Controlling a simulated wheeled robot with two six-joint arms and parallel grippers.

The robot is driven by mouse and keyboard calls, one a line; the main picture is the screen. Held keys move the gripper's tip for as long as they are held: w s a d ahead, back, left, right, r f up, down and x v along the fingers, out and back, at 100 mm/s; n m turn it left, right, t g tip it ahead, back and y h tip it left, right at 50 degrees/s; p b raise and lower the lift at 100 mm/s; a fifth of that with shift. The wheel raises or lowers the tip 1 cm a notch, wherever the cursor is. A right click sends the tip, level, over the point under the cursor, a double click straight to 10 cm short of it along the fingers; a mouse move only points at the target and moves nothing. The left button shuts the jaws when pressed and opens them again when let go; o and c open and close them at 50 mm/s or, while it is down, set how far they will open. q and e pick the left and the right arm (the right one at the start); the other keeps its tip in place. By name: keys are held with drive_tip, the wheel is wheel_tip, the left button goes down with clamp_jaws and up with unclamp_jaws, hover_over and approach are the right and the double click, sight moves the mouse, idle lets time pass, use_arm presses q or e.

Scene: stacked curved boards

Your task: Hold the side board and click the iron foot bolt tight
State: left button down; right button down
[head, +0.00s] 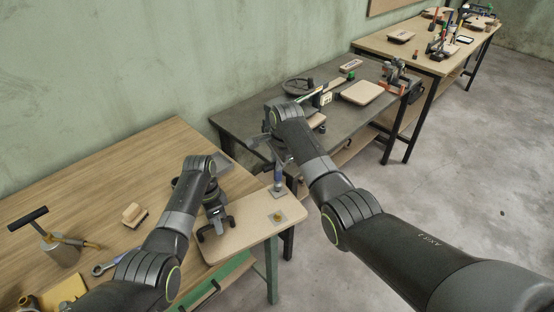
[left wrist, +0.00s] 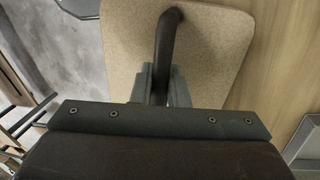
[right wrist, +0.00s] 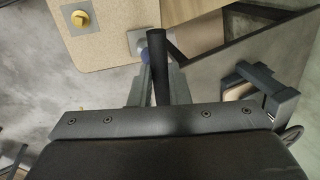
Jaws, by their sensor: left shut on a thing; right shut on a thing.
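The side board (head: 240,238) is a tan slab with rounded corners at the right end of the wooden bench. My left gripper (head: 214,208) is shut on a black curved handle (left wrist: 167,35) over the board. One grey foot plate (head: 285,220) with a yellow bolt (right wrist: 80,18) lies on the board. My right gripper (head: 278,150) is shut on an upright tool with a black grip (right wrist: 157,55) and a blue collar (head: 278,178). The tool's lower end is over a second grey plate (right wrist: 136,38) near the board's edge; its tip and any bolt there are hidden.
On the wooden bench are a small wooden block (head: 134,214), a wrench (head: 104,268) and a grey canister with a black T-handle (head: 60,250). A dark bench (head: 240,118) with tools stands behind my right arm. Open floor lies right.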

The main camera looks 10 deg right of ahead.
drive_tip(key=shift+f, duration=0.7)
drive_tip(key=c, duration=1.9)
unclamp_jaws()
drive_tip(key=shift+c, duration=0.2)
clamp_jaws()
